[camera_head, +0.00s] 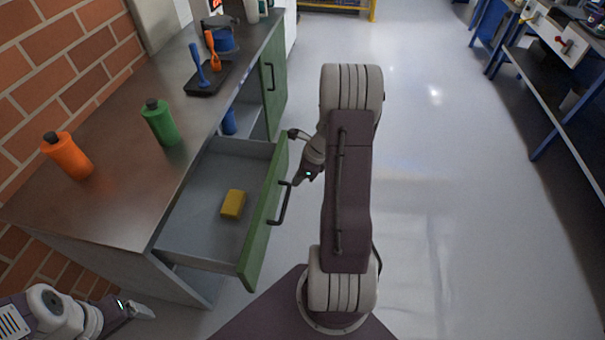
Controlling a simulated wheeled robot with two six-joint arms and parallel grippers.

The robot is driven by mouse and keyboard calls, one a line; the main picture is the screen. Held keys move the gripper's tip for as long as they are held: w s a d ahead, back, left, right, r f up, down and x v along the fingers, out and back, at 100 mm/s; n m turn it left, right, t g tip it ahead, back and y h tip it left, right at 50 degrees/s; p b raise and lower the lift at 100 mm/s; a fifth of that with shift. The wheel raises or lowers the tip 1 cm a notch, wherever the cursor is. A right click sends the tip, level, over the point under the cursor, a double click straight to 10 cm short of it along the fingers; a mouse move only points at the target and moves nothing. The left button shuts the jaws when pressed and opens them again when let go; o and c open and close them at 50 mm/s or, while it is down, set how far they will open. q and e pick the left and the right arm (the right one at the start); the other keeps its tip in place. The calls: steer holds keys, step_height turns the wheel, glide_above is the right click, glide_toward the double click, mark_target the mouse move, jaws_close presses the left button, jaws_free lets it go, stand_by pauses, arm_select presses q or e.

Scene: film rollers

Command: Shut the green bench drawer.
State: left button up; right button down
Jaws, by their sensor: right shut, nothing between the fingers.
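The green bench drawer (264,215) is pulled well out from the bench on the left. Its green front faces right and has a dark bar handle (281,205). A yellow block (233,204) lies inside on the grey drawer floor. My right gripper (297,181) is shut and empty on the outer side of the drawer front, close to the far end of the handle. I cannot tell whether it touches. My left gripper (142,310) is low at the bottom left, apart from the drawer; its finger opening is not clear.
The bench top (105,205) carries an orange bottle (67,157), a green bottle (160,124) and a dark tray (208,79) with tools. A green cabinet door (273,78) stands beyond the drawer. The floor (450,200) on the right is clear up to a blue-framed workbench (548,75).

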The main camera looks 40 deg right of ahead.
arm_select(q)
steer(key=shift+f, duration=0.35)
arm_select(e)
steer(key=shift+w+a+f, duration=0.3)
steer(key=shift+w+a, duration=0.4)
steer(key=shift+w, duration=0.2)
steer(key=shift+w+a+f, duration=0.3)
steer(key=shift+w+a, duration=0.4)
steer(key=shift+w, duration=0.2)
